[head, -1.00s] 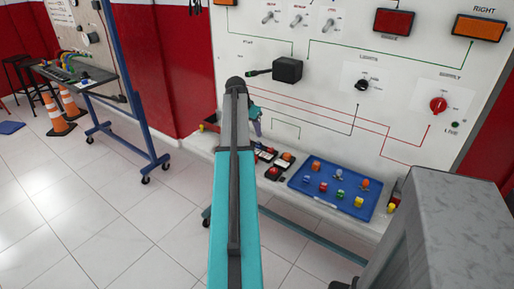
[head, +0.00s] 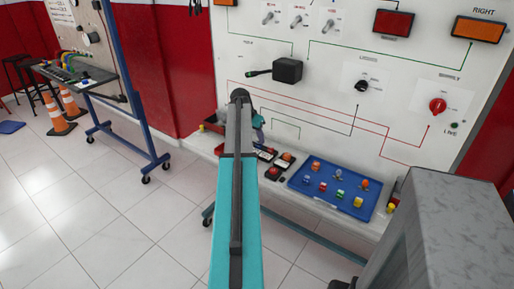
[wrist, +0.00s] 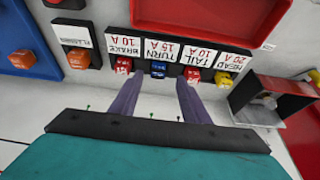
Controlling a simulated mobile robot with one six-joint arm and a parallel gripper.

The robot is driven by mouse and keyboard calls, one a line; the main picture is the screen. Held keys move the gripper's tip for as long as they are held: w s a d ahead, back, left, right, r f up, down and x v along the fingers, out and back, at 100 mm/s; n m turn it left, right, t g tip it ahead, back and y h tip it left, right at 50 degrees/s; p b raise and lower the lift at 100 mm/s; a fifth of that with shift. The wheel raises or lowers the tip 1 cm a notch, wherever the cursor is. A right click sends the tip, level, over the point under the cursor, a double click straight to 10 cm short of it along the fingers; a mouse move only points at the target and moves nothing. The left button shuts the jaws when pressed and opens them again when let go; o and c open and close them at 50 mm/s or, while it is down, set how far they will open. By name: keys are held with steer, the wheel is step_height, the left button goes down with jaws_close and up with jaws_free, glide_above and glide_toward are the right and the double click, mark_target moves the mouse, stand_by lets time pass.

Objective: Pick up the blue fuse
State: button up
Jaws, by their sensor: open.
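In the wrist view a blue fuse (wrist: 158,69) sits in the black holder below the label TURN 15 A, between two red fuses. My gripper (wrist: 156,84) is open and empty. Its two fingers point toward the fuse row, their tips to the left and right of the blue fuse and near the red ones. I cannot tell how far the tips are from the fuse. In the head view my arm hides the fuse row and most of my gripper.
Red fuses sit under BRAKE (wrist: 123,66) and TAIL (wrist: 193,75), close beside the blue one. A yellow fuse (wrist: 223,79) is under HEAD. A red bin (wrist: 205,12) lies beyond the labels. A blue tray (head: 300,184) with several loose coloured pieces stands on the shelf to the right.

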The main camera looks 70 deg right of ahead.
mark_target(258, 143)
steer(key=shift+x, duration=1.8)
jaws_close()
steer(key=shift+r, duration=0.1)
steer(key=shift+r, duration=1.55)
steer(key=shift+s+a+r, duration=0.1)
steer(key=shift+s+a, duration=0.1)
steer(key=shift+a, duration=0.05)
steer(key=s+a+r+b, duration=0.1)
steer(key=s+a+b, duration=0.1)
steer(key=s+a, duration=0.6)
steer(key=a, duration=0.5)
steer(key=shift+r, duration=0.25)
